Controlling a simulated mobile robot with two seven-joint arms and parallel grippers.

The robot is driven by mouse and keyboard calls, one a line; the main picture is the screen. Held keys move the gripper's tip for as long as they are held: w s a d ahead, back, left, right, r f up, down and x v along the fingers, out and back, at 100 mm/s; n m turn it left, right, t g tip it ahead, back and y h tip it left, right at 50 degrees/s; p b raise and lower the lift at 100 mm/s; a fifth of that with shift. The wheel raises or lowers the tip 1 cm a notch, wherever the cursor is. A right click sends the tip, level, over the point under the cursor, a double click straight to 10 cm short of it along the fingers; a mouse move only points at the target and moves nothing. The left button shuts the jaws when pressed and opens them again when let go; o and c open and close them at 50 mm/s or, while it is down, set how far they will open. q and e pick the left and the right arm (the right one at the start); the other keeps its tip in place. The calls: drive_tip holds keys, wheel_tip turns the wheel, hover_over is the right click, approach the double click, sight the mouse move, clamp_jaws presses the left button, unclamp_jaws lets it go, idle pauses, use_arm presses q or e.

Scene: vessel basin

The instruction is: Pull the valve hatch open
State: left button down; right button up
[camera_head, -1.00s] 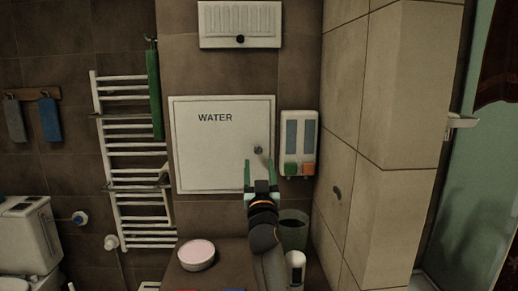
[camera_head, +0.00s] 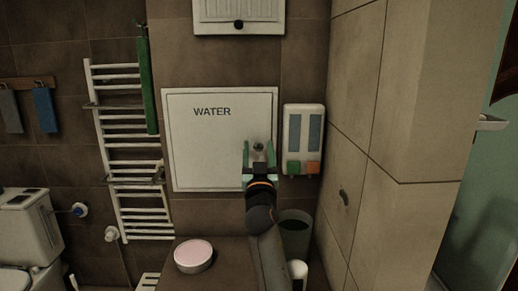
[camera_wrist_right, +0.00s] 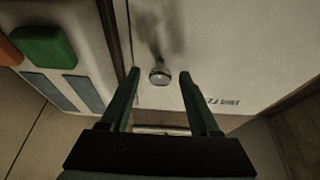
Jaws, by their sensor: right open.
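The valve hatch (camera_head: 207,150) is a white square panel marked WATER, set in the brown tiled wall. It looks shut. Its small round knob (camera_head: 258,147) is near the right edge. My right gripper (camera_head: 259,150) is open in front of the hatch, with its green fingers on either side of the knob in the head view. In the right wrist view the knob (camera_wrist_right: 160,77) shows between and just past the tips of the open fingers (camera_wrist_right: 160,75). I cannot tell whether they touch it. My left gripper is in neither view.
A dispenser (camera_head: 304,138) with green and orange parts hangs close to the right of the hatch. A towel rail (camera_head: 127,150) is on the left. A pink-topped round tin (camera_head: 193,256) and a dark bin (camera_head: 295,232) are below. A tiled wall corner juts out at right.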

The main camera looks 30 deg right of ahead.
clamp_jaws()
idle(0.5)
idle(0.9)
